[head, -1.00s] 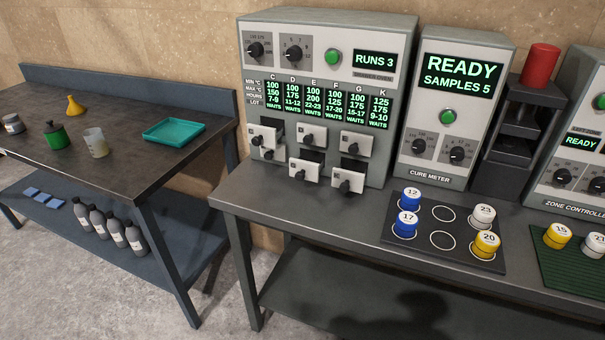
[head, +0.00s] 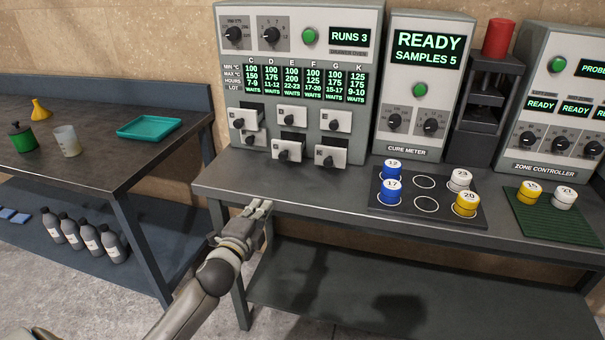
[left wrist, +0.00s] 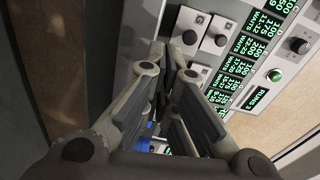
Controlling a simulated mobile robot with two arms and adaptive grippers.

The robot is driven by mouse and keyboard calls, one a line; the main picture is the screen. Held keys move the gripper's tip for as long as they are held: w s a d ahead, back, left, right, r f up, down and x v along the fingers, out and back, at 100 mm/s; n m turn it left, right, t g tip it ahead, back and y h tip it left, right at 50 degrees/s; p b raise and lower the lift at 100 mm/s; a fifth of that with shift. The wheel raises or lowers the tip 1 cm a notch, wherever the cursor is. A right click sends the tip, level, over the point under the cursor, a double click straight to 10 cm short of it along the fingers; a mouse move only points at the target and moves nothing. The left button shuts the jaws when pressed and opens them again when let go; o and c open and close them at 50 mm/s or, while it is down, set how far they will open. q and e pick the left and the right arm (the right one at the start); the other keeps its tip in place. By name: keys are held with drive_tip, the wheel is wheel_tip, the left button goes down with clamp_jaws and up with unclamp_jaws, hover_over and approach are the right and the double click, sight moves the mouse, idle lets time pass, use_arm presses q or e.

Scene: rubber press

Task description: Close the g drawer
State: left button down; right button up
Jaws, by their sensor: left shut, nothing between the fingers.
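The drawer oven (head: 300,50) stands on the bench with two rows of pale drawer fronts with black knobs. The top left drawer (head: 238,119), bottom middle drawer (head: 281,155) and bottom right drawer (head: 336,158) stand out, with dark gaps beside or above them. The top right drawer (head: 342,121) looks nearly flush. My left gripper (head: 262,206) is shut and empty, below and in front of the drawers near the bench's front edge, touching none. In the left wrist view its fingers (left wrist: 170,52) point toward the drawer fronts (left wrist: 218,37).
The cure meter (head: 425,85) and a dark press (head: 487,110) stand right of the oven. A dark tray (head: 425,224) holds blue, white and yellow pots. The bench top (head: 300,182) before the oven is clear. A side table (head: 110,160) stands left, across a gap.

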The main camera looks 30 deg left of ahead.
use_arm(q)
wheel_tip(320, 180, up, 4)
drive_tip(key=d+m+t, duration=0.1)
drive_tip(key=p, duration=0.1)
approach(289, 147)
drive_tip(key=w, duration=0.1)
drive_tip(key=w+f, duration=0.1)
drive_tip(key=w, duration=0.1)
drive_tip(key=shift+w+a+f, duration=0.1)
drive_tip(key=shift+w+f, duration=0.15)
drive_tip(key=shift+w, duration=0.15)
